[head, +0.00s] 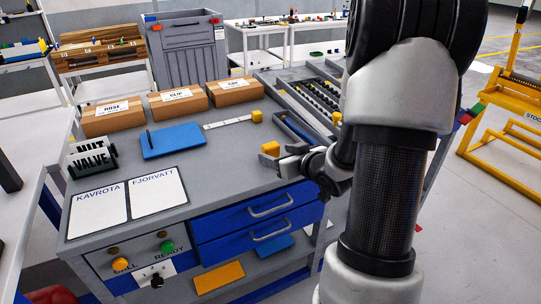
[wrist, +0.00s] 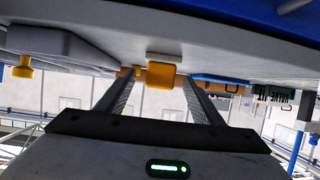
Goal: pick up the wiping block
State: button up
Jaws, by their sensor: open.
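A small yellow-orange block, which I take to be the wiping block (head: 270,148), sits on the grey bench top near its front edge, above the blue drawers. My gripper (head: 282,160) is beside it, reaching in from the right, low over the bench edge. In the wrist view the block (wrist: 162,70) shows between the two open fingers (wrist: 158,82), around their tips. The jaws are open and not closed on it. Whether a finger touches the block cannot be told. My arm hides part of the bench's right side.
A blue pad (head: 172,142), a VALVE stand (head: 92,158) and cardboard boxes (head: 179,102) are farther left. Bare bench lies left of the block.

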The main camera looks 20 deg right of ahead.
aim_at(273, 152)
jog(key=b+x, duration=0.1)
jog(key=x, duration=0.4)
jog(key=shift+r, duration=0.1)
jog(key=c, duration=1.1)
